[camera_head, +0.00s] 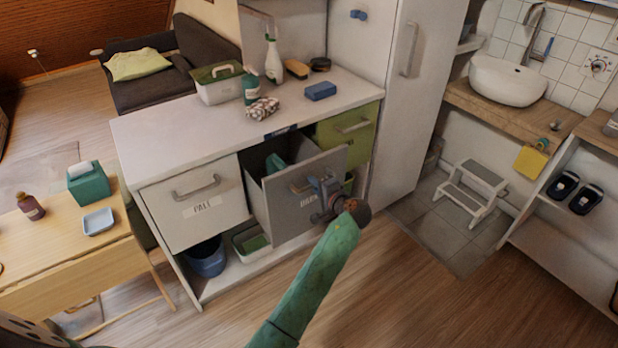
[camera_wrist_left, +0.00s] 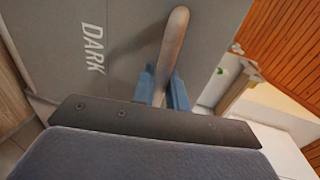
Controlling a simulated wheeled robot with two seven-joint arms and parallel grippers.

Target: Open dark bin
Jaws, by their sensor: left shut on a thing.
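The dark bin (camera_head: 285,205) is a grey drawer front with a "DARK" label, in the middle of the white cabinet. It stands pulled out from the cabinet, and a green thing shows inside it. My left gripper (camera_head: 329,191) is at the front of the dark bin, shut on its bar handle. In the left wrist view the handle (camera_wrist_left: 176,45) runs between the blue fingers, beside the "DARK" lettering on the grey front (camera_wrist_left: 125,40). The handle is mostly hidden by the gripper in the head view. My right gripper is not in view.
The "PALE" bin (camera_head: 195,218) is closed at left; a green drawer (camera_head: 352,125) is at right. Below stand a blue bucket (camera_head: 207,260) and a tray (camera_head: 243,243). A wooden table (camera_head: 60,248) is at left, a step stool (camera_head: 472,190) at right. Floor in front is clear.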

